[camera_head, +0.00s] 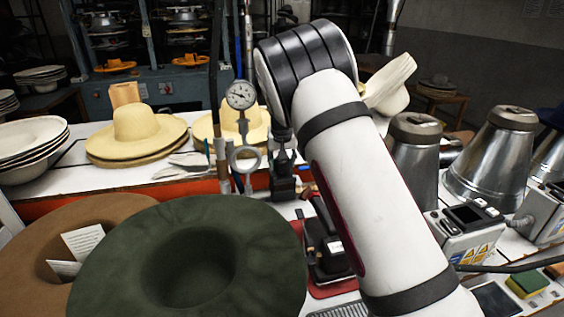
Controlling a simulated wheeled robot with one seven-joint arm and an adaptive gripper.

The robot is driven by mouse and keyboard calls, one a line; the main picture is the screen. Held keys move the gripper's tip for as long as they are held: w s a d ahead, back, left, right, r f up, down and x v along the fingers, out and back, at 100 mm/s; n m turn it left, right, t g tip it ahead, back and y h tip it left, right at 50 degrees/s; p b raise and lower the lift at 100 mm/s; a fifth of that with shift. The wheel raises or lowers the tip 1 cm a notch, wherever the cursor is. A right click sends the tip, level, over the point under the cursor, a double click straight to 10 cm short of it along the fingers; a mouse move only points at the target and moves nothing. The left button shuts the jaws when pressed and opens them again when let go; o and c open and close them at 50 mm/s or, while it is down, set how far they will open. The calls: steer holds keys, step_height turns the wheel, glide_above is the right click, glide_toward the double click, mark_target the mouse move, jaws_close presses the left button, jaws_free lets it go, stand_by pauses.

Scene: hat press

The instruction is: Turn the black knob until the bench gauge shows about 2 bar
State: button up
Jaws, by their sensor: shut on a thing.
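The bench gauge (240,95) is a round white dial in a metal rim, left of my arm. Its dark needle is visible, but the scale is too small to read. My white arm rises from the lower right and bends over at the top. Below the bend, my dark, small gripper (283,165) points down, right of the gauge's pipe. It is shut on the black knob, which is mostly hidden by the fingers and cannot be told clearly from the dark parts there.
A metal ring (244,159) stands on the pipework close left of my gripper. Straw hats (135,132) lie on the back bench. A green felt hat (190,258) fills the front left. Metal cones (493,158) and a control box (466,228) stand right of my arm.

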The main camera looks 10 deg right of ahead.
steer(key=shift+m+g+h+b, duration=0.35)
steer(key=shift+m+h, duration=0.15)
steer(key=shift+m, duration=1)
steer(key=o, duration=1.1)
step_height(320, 180, up, 9)
steer(key=shift+r, duration=0.45)
